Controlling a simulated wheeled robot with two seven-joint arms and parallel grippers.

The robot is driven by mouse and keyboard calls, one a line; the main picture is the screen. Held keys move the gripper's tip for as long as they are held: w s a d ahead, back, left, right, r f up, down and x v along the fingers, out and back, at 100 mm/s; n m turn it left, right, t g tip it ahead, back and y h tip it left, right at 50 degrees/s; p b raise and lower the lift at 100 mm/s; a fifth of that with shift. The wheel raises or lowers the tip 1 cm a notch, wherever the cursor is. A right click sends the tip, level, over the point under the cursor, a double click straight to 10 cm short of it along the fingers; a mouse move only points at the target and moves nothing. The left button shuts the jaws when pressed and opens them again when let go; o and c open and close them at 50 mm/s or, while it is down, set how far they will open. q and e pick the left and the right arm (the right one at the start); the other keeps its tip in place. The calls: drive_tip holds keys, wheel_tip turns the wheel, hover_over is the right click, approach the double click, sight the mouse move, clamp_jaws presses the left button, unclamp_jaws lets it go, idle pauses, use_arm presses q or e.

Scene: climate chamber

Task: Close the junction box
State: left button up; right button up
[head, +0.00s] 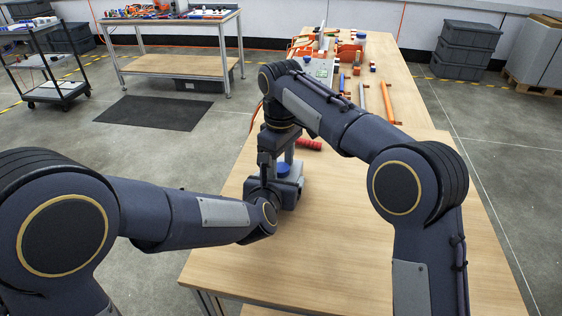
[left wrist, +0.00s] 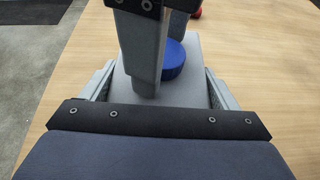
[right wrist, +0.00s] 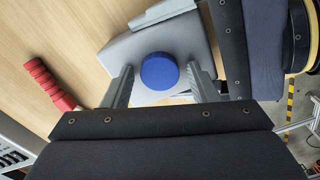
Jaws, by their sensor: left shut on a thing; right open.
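The junction box appears as a grey block (right wrist: 183,42) with a smooth, flat top on the wooden table. A round blue disc or knob (right wrist: 160,71) sits on that top; it also shows in the head view (head: 283,169) and left wrist view (left wrist: 173,60). I cannot tell the lid from the body, or whether any gap is there. My left gripper (left wrist: 163,88) is shut on the grey box, one finger at each side. My right gripper (right wrist: 160,86) is open above the box, fingers on either side of the blue knob. The arms hide much of the box in the head view.
A red ribbed handle (right wrist: 50,85) lies on the table beside the box; it also shows in the head view (head: 309,144). Tools and parts, including an orange-handled one (head: 389,102), lie farther back. The near right of the table (head: 330,250) is clear.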

drive_tip(key=c, duration=1)
drive_tip(key=shift+m, duration=0.9)
drive_tip(key=o, duration=1.2)
drive_tip(key=shift+c, duration=0.2)
drive_tip(key=shift+r, duration=3.75)
use_arm(q)
drive_tip(key=o, duration=1.8)
